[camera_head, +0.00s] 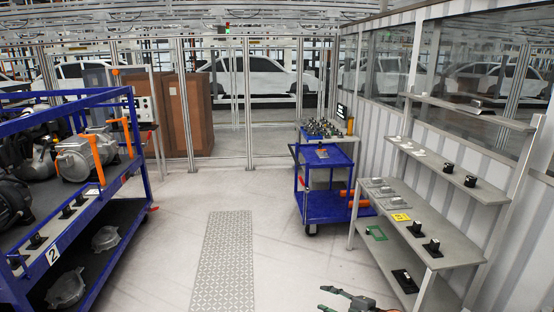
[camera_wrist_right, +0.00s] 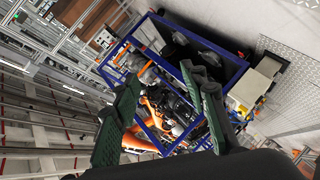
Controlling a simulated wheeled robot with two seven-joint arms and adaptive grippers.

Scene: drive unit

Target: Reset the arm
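My right gripper (camera_head: 345,297) shows at the bottom edge of the head view, right of the middle, over the floor. Its two fingers are spread with nothing between them. In the right wrist view the green ridged fingers of my right gripper (camera_wrist_right: 160,105) stand wide apart, and a blue rack with parts shows far behind them. My left gripper is in neither view.
A blue rack (camera_head: 72,220) with motors and housings stands at the left. A blue trolley (camera_head: 325,200) and a grey workbench (camera_head: 440,258) with small dark parts stand at the right. The floor (camera_head: 170,245) between them is free, with a patterned strip (camera_head: 226,260).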

